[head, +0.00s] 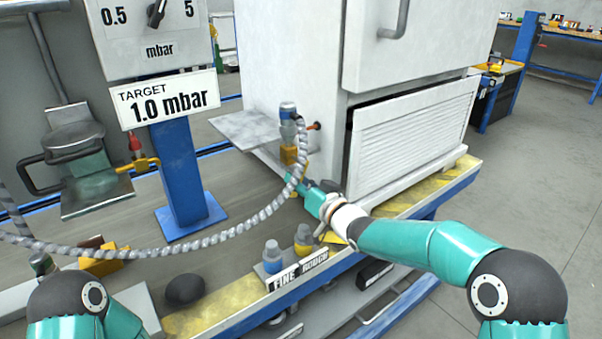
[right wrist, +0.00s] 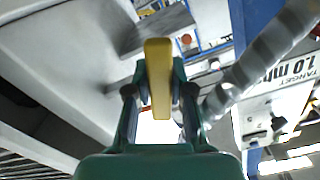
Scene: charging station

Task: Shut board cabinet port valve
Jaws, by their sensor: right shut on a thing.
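The white board cabinet (head: 292,60) stands in the middle of the head view. At its left side is the port fitting (head: 288,112), with a grey corrugated hose joined near it. A yellow valve handle (head: 289,155) hangs below the fitting. My right gripper (head: 292,178) reaches up to this handle from below. In the right wrist view the yellow handle (right wrist: 158,75) stands between the two fingers of my right gripper (right wrist: 158,100), which is shut on it. The valve body behind the handle is mostly hidden there. My left gripper is out of view; only part of its arm shows.
The corrugated hose (head: 160,250) sags across the bench to the left. A blue post (head: 182,165) carries a "TARGET 1.0 mbar" sign (head: 167,100). A grey shelf plate (head: 245,128) juts out beside the port. Fine and rough knobs (head: 303,240) stand at the front edge.

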